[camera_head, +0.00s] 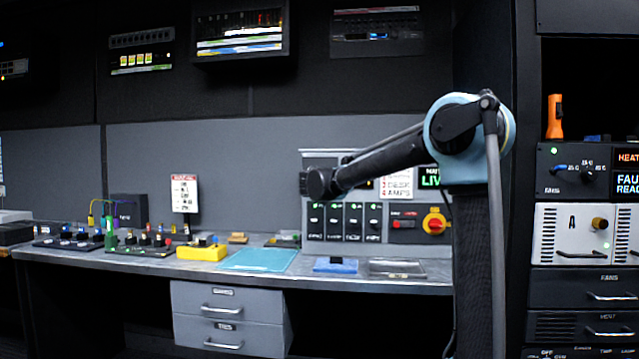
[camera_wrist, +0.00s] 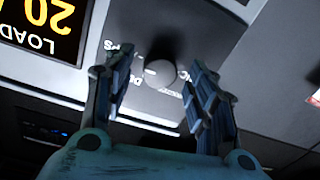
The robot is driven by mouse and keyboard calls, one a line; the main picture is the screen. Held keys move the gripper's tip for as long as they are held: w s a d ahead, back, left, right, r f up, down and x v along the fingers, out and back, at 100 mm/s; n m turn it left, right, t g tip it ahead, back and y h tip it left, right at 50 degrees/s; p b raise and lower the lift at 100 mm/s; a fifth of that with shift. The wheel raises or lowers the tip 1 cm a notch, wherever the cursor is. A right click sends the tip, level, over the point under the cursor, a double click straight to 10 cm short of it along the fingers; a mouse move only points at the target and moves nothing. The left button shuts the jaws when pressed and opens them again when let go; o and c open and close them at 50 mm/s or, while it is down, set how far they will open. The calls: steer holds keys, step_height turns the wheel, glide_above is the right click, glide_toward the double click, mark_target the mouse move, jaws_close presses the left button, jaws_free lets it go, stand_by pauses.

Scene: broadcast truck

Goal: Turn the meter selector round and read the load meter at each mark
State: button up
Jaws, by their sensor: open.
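The meter selector is a round grey knob (camera_wrist: 161,75) on a dark panel, with a white pointer line toward the left of the wrist view. Upside-down white lettering rings it, partly hidden by my fingers; one mark looks like UPS. My gripper (camera_wrist: 153,73) is open, its two fingers on either side of the knob in the picture, with visible gaps. I cannot tell how far in front of it they are. The load meter (camera_wrist: 42,27) shows upside-down LOAD and orange digits, apparently 20, cut by the frame edge. In the head view my gripper (camera_head: 318,184) covers the knob.
A panel with several breakers (camera_head: 348,222) sits below, with a red-and-yellow rotary switch (camera_head: 434,223) to the right. A card (camera_head: 397,183) and a green LIVE sign (camera_head: 430,180) stand beside my arm. The worktop (camera_head: 145,257) holds a blue mat (camera_head: 258,260) and a yellow box (camera_head: 201,252).

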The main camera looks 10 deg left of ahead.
steer(key=shift+w, duration=0.4)
steer(key=c, duration=1)
steer(key=shift+c, duration=0.2)
